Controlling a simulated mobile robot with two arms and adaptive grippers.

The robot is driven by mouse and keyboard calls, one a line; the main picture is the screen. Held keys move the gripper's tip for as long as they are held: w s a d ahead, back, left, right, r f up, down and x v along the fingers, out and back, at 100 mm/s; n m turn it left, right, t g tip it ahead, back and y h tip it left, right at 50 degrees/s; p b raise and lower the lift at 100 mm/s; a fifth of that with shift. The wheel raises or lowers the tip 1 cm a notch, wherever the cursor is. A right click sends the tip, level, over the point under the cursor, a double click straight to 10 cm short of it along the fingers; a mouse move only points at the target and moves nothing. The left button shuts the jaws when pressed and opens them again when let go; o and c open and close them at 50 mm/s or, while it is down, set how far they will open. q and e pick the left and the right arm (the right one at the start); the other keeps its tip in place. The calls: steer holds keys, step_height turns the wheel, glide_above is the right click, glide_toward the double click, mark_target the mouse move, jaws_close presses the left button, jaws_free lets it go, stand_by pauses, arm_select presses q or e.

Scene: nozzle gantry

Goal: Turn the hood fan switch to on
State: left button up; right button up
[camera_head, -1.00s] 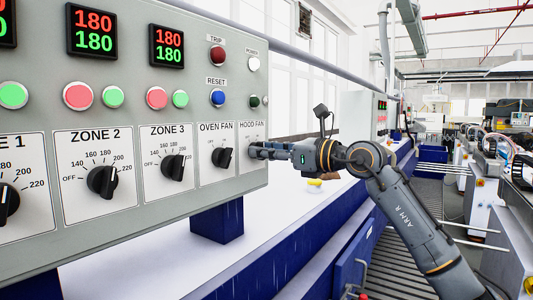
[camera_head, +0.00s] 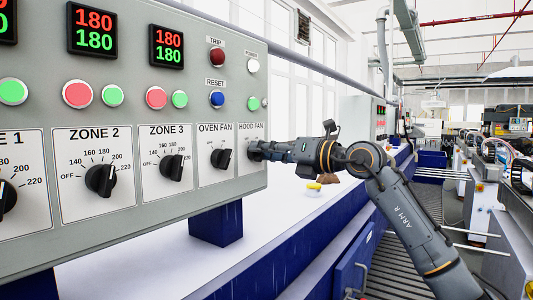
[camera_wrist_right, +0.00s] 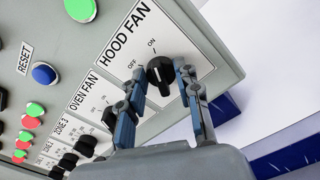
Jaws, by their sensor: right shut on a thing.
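The hood fan switch (camera_wrist_right: 160,72) is a black rotary knob on a white plate marked OFF and ON, at the right end of the grey control panel (camera_head: 120,225). My right gripper (camera_wrist_right: 161,76) is shut on this knob, with one finger on each side of it. In the head view my right gripper (camera_head: 257,150) reaches the panel from the right and hides most of the knob. I cannot tell the knob's exact pointer direction. A green lamp (camera_head: 253,103) above the HOOD FAN label is lit. My left gripper is not in view.
The oven fan knob (camera_head: 221,158) sits just left of the hood fan plate, with the zone 3 knob (camera_head: 172,167) further left. Blue reset (camera_head: 217,99) and red trip (camera_head: 217,57) buttons are above. A white surface lies behind and below the panel.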

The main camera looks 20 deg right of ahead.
steer(key=shift+r, duration=0.2)
steer(key=o, duration=0.8)
steer(key=shift+c, duration=0.2)
steer(key=o, duration=0.4)
steer(key=shift+f, duration=0.1)
steer(key=v, duration=1.2)
steer(key=shift+d, duration=0.1)
steer(key=shift+f, duration=0.1)
